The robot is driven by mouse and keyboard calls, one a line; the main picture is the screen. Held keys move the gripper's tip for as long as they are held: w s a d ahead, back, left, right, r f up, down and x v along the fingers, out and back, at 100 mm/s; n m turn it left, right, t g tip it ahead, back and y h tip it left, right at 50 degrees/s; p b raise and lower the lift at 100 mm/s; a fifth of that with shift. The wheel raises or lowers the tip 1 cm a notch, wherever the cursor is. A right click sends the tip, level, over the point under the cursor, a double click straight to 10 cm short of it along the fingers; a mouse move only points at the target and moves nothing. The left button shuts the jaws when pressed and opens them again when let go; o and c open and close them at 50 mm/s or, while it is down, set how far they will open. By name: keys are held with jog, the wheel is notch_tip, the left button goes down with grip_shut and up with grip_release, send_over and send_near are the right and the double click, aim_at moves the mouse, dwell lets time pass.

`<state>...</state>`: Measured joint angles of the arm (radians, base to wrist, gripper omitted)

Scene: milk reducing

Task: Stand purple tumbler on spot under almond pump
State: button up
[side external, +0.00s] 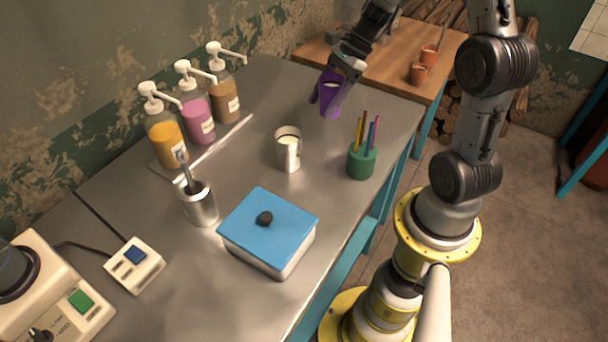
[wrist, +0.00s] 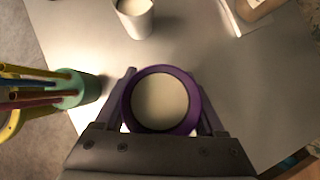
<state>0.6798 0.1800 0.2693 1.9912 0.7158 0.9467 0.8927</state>
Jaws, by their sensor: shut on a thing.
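The purple tumbler (side external: 327,101) is held upright or nearly so above the far right of the metal counter. It also shows in the wrist view (wrist: 126,108), where I look down on its round rim and a pale cream inside. My gripper (side external: 331,93) is shut on it, with a finger on either side. Three pump bottles stand along the wall: yellow-orange (side external: 166,144), pink (side external: 198,119) and brown (side external: 224,98). Their labels are too small to read, so I cannot confirm which is almond. A pale strip (side external: 222,144) lies before them; no separate spot is clear.
A white-filled metal cup (side external: 288,155) and a green pen holder (side external: 361,164) stand near the tumbler. A blue-lidded box (side external: 268,229), a metal utensil pot (side external: 199,207) and a scale-like device (side external: 134,266) are nearer. Counter between cup and brown bottle is clear.

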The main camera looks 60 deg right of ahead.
jog(key=s+a+r, duration=0.2)
jog(key=a, duration=0.4)
notch_tip(320, 180, down, 9)
jog(key=shift+r, duration=0.1)
jog(key=shift+f, duration=0.2)
jog(key=o, duration=1.6)
jog(key=shift+c, duration=0.2)
jog(key=shift+r, duration=0.25)
jog(key=v, duration=1.2)
